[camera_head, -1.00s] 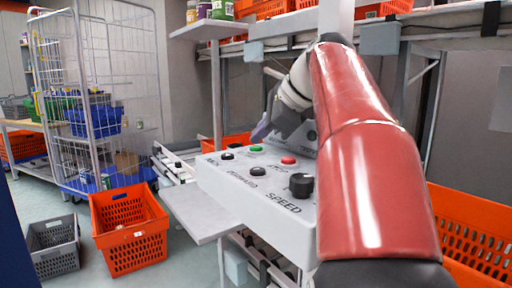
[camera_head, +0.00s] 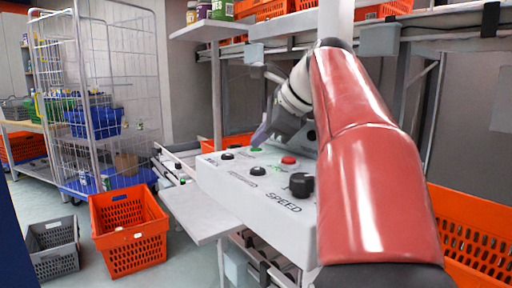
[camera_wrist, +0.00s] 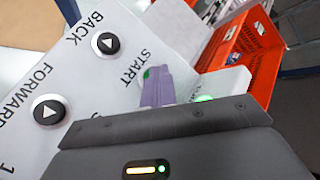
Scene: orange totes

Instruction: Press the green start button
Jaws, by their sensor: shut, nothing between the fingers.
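The green start button (camera_head: 255,149) is on the top of a light grey control box (camera_head: 228,182). My gripper (camera_head: 261,137) is shut and empty, its purple fingertips pointing down just above the button; I cannot tell if they touch it. In the wrist view the purple fingers (camera_wrist: 155,84) lie beside the START label (camera_wrist: 131,66), with a small green patch at their tip. The fingers cover most of the button there.
A red button (camera_head: 289,160), black buttons and a black SPEED knob (camera_head: 301,185) share the panel. A grey shelf plate (camera_head: 203,215) juts out in front. Orange and grey crates stand on the floor at left, near a wire cage trolley (camera_head: 103,100).

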